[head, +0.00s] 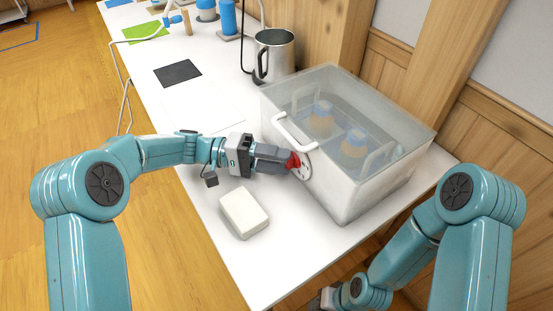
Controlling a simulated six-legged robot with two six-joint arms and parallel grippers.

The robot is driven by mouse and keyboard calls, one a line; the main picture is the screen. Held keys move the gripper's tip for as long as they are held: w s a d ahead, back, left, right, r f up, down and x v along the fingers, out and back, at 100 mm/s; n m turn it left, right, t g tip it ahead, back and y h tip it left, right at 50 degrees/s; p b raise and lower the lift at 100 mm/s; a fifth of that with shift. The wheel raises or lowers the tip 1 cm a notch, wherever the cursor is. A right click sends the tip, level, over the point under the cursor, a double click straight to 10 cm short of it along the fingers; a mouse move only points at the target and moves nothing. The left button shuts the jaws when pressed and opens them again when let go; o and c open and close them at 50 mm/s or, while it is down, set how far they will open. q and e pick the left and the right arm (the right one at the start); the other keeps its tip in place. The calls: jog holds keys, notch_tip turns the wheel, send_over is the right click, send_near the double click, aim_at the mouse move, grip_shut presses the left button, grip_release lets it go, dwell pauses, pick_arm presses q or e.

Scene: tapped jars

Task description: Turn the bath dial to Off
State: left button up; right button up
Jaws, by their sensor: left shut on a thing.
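The bath (378,197) is a pale box with a clear lid and a white handle on its front left side. Its dial is a white disc (306,172) with a red knob (293,161) on the front face. My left gripper (287,160) reaches in from the left and is shut on the red knob. The fingers hide part of the knob, and I cannot read the dial's marks. Two blue-capped jars (323,113) show through the lid. My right gripper (325,299) hangs low beyond the table's edge, small and partly hidden; its jaws are unclear.
A white block (244,212) lies on the white table (268,262) just below my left gripper. A steel jug (274,53) stands behind the bath. A dark square (178,73), a green sheet (146,32) and blue-topped items (227,18) are farther back. A wood-panelled wall is at right.

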pick_arm(q)
jog(key=o, duration=1)
jog(key=w+a, duration=0.1)
jog(key=a, duration=0.4)
jog(key=w+a, duration=0.1)
jog(key=a, duration=0.4)
jog(key=w+a, duration=0.1)
jog(key=a, duration=0.4)
jog(key=shift+p, duration=0.35)
jog(key=shift+w+a, duration=0.1)
jog(key=shift+a, duration=0.45)
